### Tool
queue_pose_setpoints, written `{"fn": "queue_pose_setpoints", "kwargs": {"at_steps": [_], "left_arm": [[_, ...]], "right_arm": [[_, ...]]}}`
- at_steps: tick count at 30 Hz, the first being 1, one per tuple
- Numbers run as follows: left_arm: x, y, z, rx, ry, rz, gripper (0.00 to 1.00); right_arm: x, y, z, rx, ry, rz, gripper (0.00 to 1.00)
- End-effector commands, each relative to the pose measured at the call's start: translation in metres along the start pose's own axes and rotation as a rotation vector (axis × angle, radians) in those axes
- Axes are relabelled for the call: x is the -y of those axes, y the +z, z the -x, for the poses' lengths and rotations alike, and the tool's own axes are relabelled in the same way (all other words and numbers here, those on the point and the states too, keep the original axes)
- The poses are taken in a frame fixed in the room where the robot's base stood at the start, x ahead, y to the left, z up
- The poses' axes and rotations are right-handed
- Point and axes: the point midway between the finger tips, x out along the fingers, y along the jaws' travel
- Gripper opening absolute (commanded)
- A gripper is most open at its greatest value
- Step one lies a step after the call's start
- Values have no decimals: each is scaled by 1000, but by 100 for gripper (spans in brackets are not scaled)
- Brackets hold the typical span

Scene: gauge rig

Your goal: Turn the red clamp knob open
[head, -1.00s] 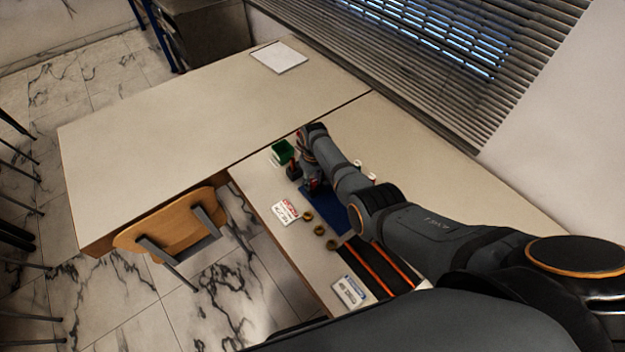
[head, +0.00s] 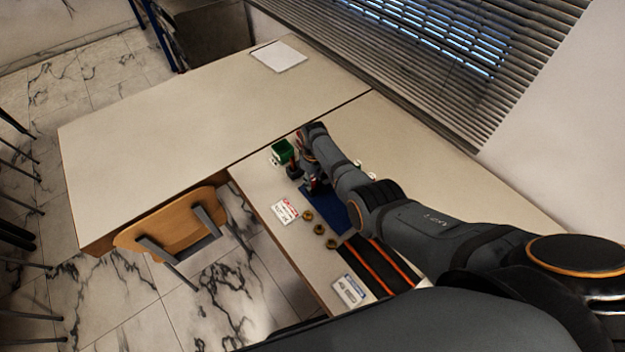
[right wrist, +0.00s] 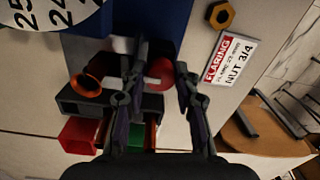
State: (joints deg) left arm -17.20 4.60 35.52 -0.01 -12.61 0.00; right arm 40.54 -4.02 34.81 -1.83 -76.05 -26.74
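The red clamp knob (right wrist: 160,72) shows in the right wrist view as a round red disc, partly hidden by my fingers. My right gripper (right wrist: 161,56) is open, with one finger on each side of the knob. A small gap shows by the right-hand finger; contact at the left one cannot be told. In the head view my right gripper (head: 313,178) is small and dark over the blue rig base (head: 334,211). A copper flared tube end (right wrist: 85,86) sits left of the knob on a dark block (right wrist: 105,104). My left gripper is not in view.
A green bin (head: 282,151) stands beyond the gripper. A red bin (right wrist: 78,136) shows in the wrist view. Several brass nuts (head: 319,229), a flaring nut label (head: 284,211) and a white gauge face (right wrist: 55,12) are close by. The far table (head: 190,120) is mostly clear.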

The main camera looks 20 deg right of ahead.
Motion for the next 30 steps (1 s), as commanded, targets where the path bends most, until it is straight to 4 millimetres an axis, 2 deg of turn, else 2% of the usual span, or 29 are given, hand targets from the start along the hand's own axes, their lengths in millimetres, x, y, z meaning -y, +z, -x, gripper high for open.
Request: {"fn": "queue_pose_setpoints", "kwargs": {"at_steps": [1,4,17,23,30], "left_arm": [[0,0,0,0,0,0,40],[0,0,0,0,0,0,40],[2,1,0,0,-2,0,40],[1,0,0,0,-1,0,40],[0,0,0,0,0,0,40]], "right_arm": [[0,0,0,-1,1,0,39],[0,0,0,-1,1,0,52],[0,0,3,-1,1,-1,52],[0,-1,26,-4,2,-1,52],[0,-1,66,-3,1,0,52]]}}
